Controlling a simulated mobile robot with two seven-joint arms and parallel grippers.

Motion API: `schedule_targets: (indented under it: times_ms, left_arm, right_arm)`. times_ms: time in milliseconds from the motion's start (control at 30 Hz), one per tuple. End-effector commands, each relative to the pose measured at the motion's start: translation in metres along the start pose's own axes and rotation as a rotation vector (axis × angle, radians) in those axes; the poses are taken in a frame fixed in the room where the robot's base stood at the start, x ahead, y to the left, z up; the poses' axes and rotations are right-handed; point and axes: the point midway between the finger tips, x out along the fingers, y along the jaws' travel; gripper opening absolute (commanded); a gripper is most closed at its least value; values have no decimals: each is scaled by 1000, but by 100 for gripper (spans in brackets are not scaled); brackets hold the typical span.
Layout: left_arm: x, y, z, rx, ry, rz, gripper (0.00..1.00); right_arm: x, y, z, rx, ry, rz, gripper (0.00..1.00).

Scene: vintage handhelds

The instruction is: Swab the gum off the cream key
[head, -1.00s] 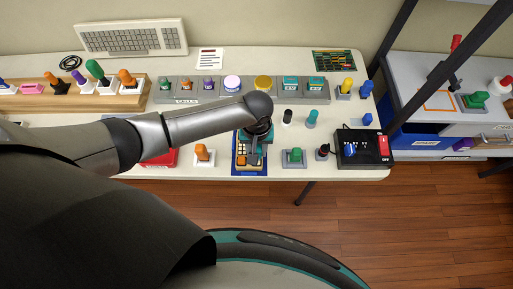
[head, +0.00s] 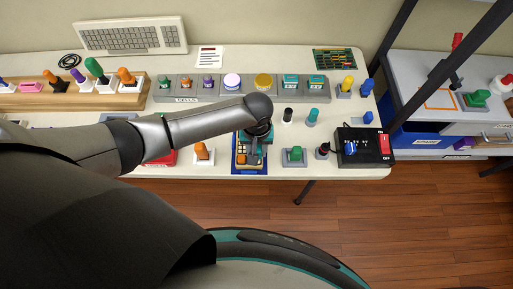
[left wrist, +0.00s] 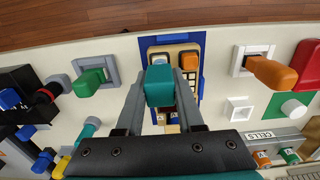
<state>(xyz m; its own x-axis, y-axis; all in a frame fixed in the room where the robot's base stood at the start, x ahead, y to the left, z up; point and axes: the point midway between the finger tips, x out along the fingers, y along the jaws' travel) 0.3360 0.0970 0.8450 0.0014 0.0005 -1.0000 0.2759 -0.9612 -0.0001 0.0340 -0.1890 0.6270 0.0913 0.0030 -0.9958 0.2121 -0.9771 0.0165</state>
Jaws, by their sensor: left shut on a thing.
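A handheld with a tan face (head: 242,160) lies on a blue mat (head: 236,171) near the table's front edge. In the left wrist view the handheld (left wrist: 177,50) shows an orange key (left wrist: 188,62) and a pale key (left wrist: 160,58) at its near-edge end. My left gripper (head: 254,157) is above the handheld. In the wrist view its fingers (left wrist: 160,92) are shut on a teal block-shaped handle (left wrist: 158,85), which looks like the swab's. The swab's tip, any gum and part of the keypad are hidden behind the handle and fingers. I cannot tell whether the tip touches a key. My right gripper is out of view.
An orange-handled tool in a white holder (head: 203,153) stands left of the handheld. A green-topped grey holder (head: 295,156) and a black box with a red switch (head: 364,147) are to its right. A row of grey bins (head: 217,94) runs behind.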

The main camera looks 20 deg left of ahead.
Motion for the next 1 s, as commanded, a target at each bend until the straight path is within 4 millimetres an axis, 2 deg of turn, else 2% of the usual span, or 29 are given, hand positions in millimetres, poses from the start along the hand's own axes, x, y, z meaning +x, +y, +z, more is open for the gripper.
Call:
schedule_targets:
  times_ms: [200, 500, 833, 1000]
  left_arm:
    - [-4, 0, 11, 0, -3, 1, 0]
    - [-2, 0, 12, 0, -1, 0, 0]
    - [0, 0, -9, -2, 0, 0, 0]
    - [-1, 0, -12, 0, -2, 0, 0]
  right_arm:
    - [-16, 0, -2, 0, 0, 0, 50]
    - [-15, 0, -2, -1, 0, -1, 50]
    - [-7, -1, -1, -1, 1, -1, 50]
    - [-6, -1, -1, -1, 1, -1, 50]
